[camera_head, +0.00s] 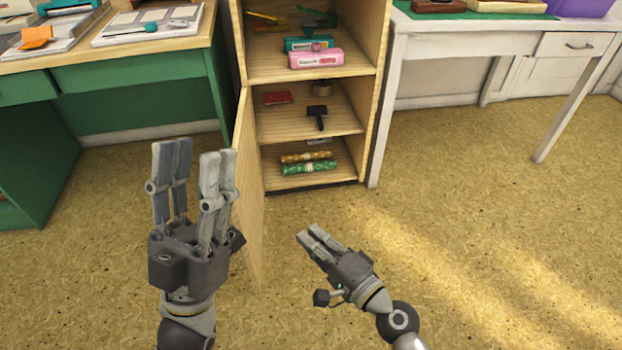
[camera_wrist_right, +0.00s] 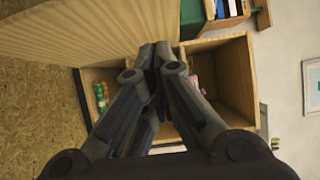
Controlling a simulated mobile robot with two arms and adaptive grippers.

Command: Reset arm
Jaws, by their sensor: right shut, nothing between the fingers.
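My left gripper (camera_head: 193,178) is in the head view, upright in front of the cabinet, with its fingers spread apart and nothing between them. My right gripper (camera_head: 308,233) is lower and further right, above the floor in front of the cabinet. Its fingers are together and empty; they also show closed in the right wrist view (camera_wrist_right: 155,55). Neither gripper touches any object that I can see.
An open wooden cabinet (camera_head: 368,100) holds pink and teal boxes, a black-handled tool and rolls. Its open door (camera_head: 246,190) stands between my grippers. A green desk (camera_head: 140,80) is left, a white table (camera_head: 470,25) right. The floor at right is clear.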

